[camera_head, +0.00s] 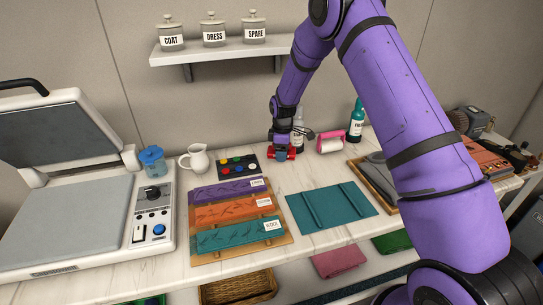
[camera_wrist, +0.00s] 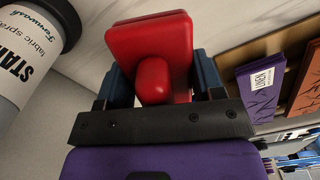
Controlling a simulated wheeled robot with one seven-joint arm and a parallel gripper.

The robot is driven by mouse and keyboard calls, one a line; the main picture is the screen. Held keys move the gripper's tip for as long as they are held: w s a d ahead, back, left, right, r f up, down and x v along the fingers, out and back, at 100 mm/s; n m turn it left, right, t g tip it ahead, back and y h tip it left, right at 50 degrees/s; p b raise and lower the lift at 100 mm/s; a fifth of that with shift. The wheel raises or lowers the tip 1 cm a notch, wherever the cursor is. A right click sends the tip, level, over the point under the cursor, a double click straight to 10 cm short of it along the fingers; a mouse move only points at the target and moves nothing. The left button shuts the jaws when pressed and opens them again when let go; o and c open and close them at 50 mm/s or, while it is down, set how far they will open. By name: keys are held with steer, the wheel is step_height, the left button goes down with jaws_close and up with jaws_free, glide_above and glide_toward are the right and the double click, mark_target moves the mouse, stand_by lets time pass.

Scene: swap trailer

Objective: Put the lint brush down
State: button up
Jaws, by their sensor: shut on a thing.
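The red lint brush (camera_head: 291,154) is between the fingers of my gripper (camera_head: 281,153), near the back of the white counter (camera_head: 190,268). In the wrist view, the brush (camera_wrist: 150,35) has a red block-shaped head and a rounded red handle pointing toward the camera. The blue fingers of my gripper (camera_wrist: 157,85) close on it from both sides. I cannot tell whether the brush touches the counter or hangs just above it.
A black tray of coloured buttons (camera_head: 238,165) lies to the left. A teal board (camera_head: 330,206) lies in front. A white jug (camera_head: 196,158) stands further left.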

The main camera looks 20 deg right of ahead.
mark_target(271, 162)
steer(key=w+a, duration=0.1)
steer(key=w, duration=0.1)
steer(key=w+a, duration=0.1)
steer(key=shift+w+a+f, duration=0.25)
steer(key=shift+w+a, duration=0.1)
steer(key=shift+w, duration=0.05)
steer(key=shift+f, duration=1.75)
steer(key=shift+f, duration=0.35)
steer(key=o, duration=1)
steer(key=shift+c, duration=0.2)
step_height(271, 162, up, 8)
steer(key=shift+r, duration=0.15)
